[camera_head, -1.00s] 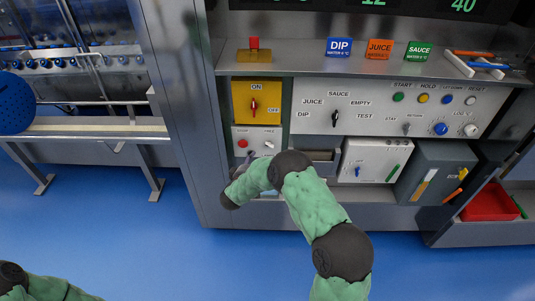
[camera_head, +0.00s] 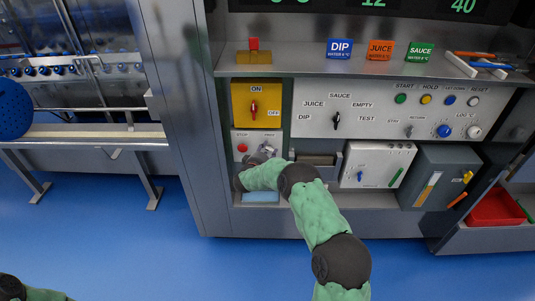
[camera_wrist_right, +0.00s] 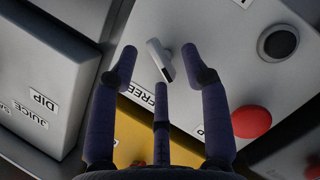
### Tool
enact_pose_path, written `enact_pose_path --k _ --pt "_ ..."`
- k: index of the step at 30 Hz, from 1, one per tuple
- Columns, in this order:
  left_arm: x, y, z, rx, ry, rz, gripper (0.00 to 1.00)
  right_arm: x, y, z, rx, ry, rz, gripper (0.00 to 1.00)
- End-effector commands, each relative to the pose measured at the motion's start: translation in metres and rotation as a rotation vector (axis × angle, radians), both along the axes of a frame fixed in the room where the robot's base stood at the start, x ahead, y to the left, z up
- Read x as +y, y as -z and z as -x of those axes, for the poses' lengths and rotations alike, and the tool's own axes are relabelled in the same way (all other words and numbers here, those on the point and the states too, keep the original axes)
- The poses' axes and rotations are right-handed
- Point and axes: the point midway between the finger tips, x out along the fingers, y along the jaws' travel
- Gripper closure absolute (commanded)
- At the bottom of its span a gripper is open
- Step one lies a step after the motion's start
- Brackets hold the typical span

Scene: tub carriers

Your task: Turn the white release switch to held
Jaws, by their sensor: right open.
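The white release switch (camera_wrist_right: 161,61) is a small pale lever on the light panel (camera_wrist_right: 212,80), close to the printed word FREE. In the right wrist view it stands between the fingertips of my right gripper (camera_wrist_right: 160,66), which is open with dark fingers spread around it. I cannot tell whether they touch it. In the head view my right gripper (camera_head: 262,153) is in front of the panel's right part and covers the switch. My left gripper is out of view; only part of the left arm shows at the lower left.
A red button (camera_wrist_right: 251,121) and a dark round knob (camera_wrist_right: 278,42) are beside the switch. The yellow panel (camera_head: 257,103) with a red ON/OFF switch sits above. A grey-white box (camera_head: 376,164) with a blue knob is to the right. The blue floor is clear.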

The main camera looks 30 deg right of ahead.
Motion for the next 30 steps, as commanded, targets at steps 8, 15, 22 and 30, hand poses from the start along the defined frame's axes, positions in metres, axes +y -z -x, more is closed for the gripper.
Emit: enact_pose_path --k 8,15,22,30 --pt "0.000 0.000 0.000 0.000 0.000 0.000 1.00 -0.001 0.000 -0.001 0.001 -0.001 0.000 0.53" --pt "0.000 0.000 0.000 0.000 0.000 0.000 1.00 -0.001 0.000 -0.001 0.000 0.000 0.000 1.00" --pt "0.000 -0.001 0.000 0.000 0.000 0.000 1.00 -0.002 -0.001 -0.001 -0.004 0.000 -0.007 1.00" --pt "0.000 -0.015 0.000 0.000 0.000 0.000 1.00 -0.003 -0.004 0.000 -0.056 0.002 -0.091 1.00"
